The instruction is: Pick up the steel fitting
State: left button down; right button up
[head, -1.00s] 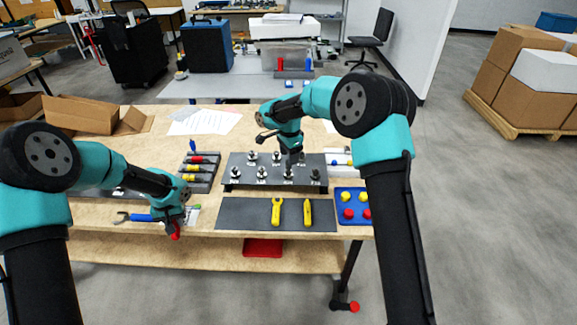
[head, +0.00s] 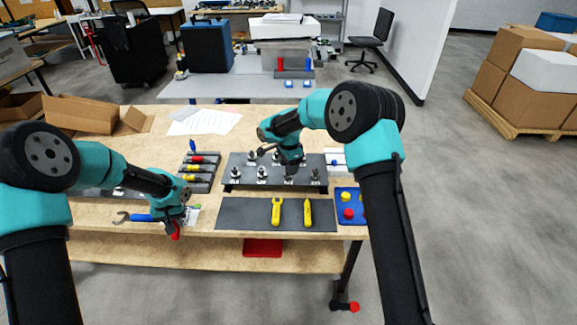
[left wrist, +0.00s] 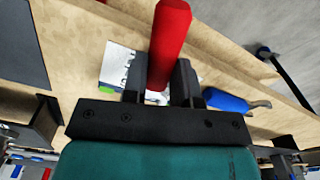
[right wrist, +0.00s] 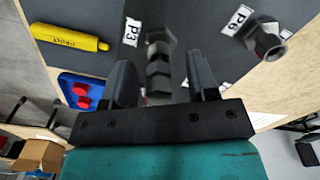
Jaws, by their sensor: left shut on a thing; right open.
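A steel fitting (right wrist: 158,55) with a hex body stands between the two open fingers of my right gripper (right wrist: 160,82), near a label reading P3. I cannot tell whether either finger touches it. In the head view the right gripper (head: 291,167) is low over the dark fitting board (head: 275,186), hiding part of it. Another steel fitting (right wrist: 267,40) stands beside a P6 label. My left gripper (left wrist: 160,85) is shut on a red handle-like object (left wrist: 169,35), also visible in the head view (head: 175,232) at the table's front edge.
Other fittings (head: 262,173) stand on the board close around the right gripper. A grey mat (head: 244,213) in front holds two yellow tools, one a marker (head: 307,212). A blue tray (head: 347,222) with red and yellow pieces lies at right. A blue-handled wrench (head: 140,217) lies at left.

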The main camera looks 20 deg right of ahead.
grip_shut()
dwell(0.5)
jog(key=shift+r, duration=0.4)
notch_tip(320, 180, up, 3)
jog(key=shift+f, duration=0.15)
jog(key=s+a, duration=0.2)
jog(key=s, duration=0.5)
jog(key=s+a+r, duration=0.1)
jog(key=s+a, duration=0.1)
jog(key=s, duration=0.6)
jog(key=shift+s+a+r, duration=0.2)
jog(key=shift+r, duration=0.05)
